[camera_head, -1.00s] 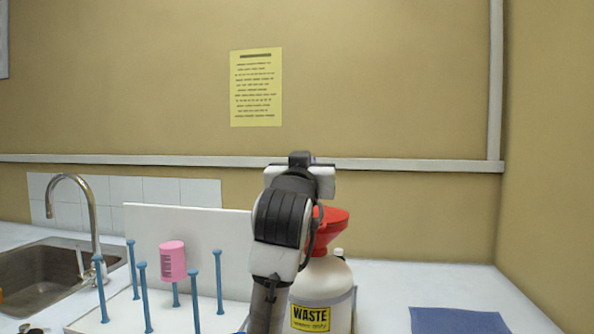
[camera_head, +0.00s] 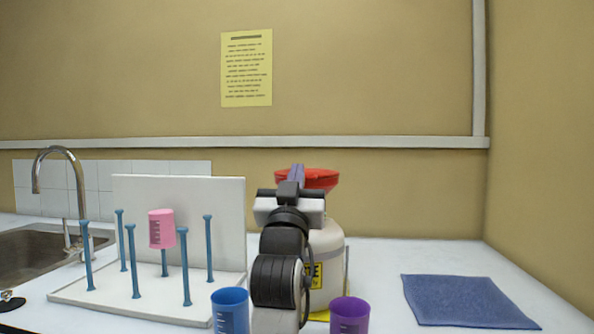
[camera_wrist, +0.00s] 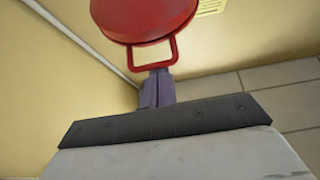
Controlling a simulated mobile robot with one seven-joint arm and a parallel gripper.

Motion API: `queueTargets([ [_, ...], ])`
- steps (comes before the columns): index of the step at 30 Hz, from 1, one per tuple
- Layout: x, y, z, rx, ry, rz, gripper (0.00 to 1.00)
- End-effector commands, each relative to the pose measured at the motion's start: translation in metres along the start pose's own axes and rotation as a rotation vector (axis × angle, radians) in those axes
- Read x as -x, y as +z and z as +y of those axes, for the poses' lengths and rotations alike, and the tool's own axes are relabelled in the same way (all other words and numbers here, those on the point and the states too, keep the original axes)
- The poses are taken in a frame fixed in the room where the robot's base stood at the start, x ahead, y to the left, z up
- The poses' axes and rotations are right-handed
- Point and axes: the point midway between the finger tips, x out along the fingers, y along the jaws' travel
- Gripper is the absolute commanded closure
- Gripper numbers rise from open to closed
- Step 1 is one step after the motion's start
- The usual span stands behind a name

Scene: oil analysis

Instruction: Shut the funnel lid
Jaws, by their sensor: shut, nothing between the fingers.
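The red funnel (camera_head: 322,180) sits on top of the white waste bottle (camera_head: 328,243), partly hidden behind my arm. In the wrist view its round red lid (camera_wrist: 145,12) fills the top middle, with a red loop handle (camera_wrist: 173,48) at its lower edge. I cannot tell how far the lid stands open. My gripper (camera_head: 297,168) is shut and empty, pointing away in front of the funnel. In the wrist view the purple-grey fingertips (camera_wrist: 160,73) are right at the handle's lower bar; I cannot tell whether they touch it.
A white drying rack (camera_head: 150,300) with blue pegs and a pink cup (camera_head: 161,229) stands left. A blue cup (camera_head: 230,311) and a purple cup (camera_head: 349,315) stand in front. A blue cloth (camera_head: 465,301) lies right on otherwise clear counter.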

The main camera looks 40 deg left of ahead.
Motion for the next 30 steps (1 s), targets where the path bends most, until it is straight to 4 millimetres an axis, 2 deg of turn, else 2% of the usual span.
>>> queueTargets([
  [6, 0.006, 0.009, 0.0, 0.001, 0.0, -0.003, 1.0],
  [22, 0.007, 0.016, 0.0, 0.003, 0.001, -0.015, 1.0],
  [26, 0.002, 0.011, 0.002, 0.003, 0.001, -0.016, 1.0],
  [30, -0.012, -0.003, 0.006, 0.004, 0.004, -0.011, 1.0],
])
